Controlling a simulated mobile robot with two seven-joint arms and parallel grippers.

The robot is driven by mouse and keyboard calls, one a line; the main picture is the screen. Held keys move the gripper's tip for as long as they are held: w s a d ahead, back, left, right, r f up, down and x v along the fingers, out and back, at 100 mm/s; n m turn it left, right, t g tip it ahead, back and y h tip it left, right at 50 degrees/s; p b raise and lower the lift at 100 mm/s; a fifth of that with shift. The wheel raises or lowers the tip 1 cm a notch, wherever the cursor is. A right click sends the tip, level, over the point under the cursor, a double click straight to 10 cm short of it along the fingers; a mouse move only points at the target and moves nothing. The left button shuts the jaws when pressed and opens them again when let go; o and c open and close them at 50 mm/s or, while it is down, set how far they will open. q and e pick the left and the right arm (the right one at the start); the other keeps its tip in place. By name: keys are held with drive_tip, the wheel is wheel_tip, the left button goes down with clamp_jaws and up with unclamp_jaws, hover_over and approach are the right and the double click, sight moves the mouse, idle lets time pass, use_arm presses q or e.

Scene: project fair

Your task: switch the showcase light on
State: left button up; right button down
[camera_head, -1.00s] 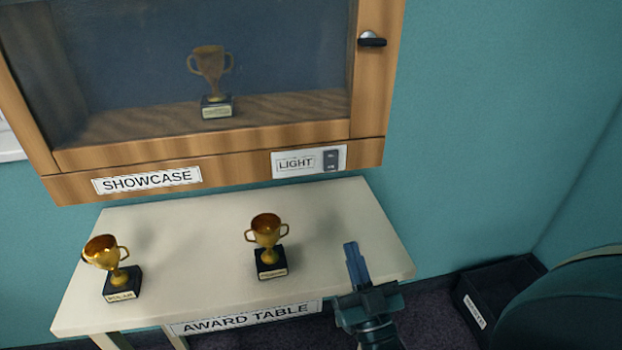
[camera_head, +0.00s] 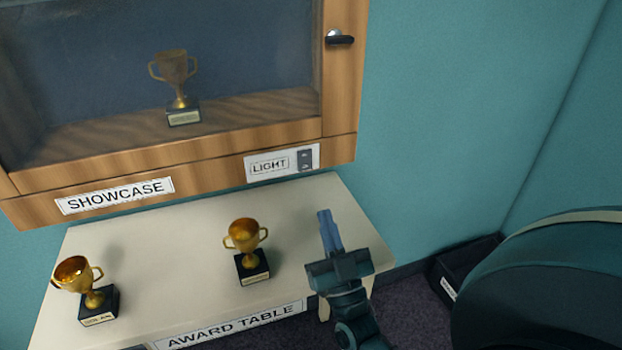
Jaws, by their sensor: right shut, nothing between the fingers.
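The showcase (camera_head: 342,100) is a wooden cabinet with a glass front and stands at the upper left against the wall. The light switch (camera_head: 305,160) is a small dark rocker on the white LIGHT plate (camera_head: 268,167), at the right of the cabinet's lower rail. The showcase interior looks dim. My right gripper (camera_head: 325,214) is shut and empty. It shows below and slightly right of the switch, over the right part of the award table, apart from the switch. Its fingers point up the picture toward the cabinet. My left gripper is not in view.
The award table (camera_head: 190,225) stands below the showcase and carries two gold trophies, one at left (camera_head: 85,290) and one near the middle (camera_head: 247,250). A third trophy (camera_head: 178,85) is behind the glass. A black bin (camera_head: 462,268) is on the floor at right.

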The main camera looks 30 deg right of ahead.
sight(305, 163)
drive_tip(key=w+r, duration=0.1)
drive_tip(key=w, duration=0.1)
drive_tip(key=w+d+r+p, duration=0.1)
drive_tip(key=w, duration=0.2)
drive_tip(key=w+d+r, duration=0.1)
drive_tip(key=w, duration=0.2)
drive_tip(key=shift+r+p, duration=0.25)
drive_tip(key=shift+p, duration=0.05)
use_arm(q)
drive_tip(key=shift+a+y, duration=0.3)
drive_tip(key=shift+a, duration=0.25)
use_arm(e)
drive_tip(key=shift+w+f, duration=0.1)
drive_tip(key=shift+w, duration=0.2)
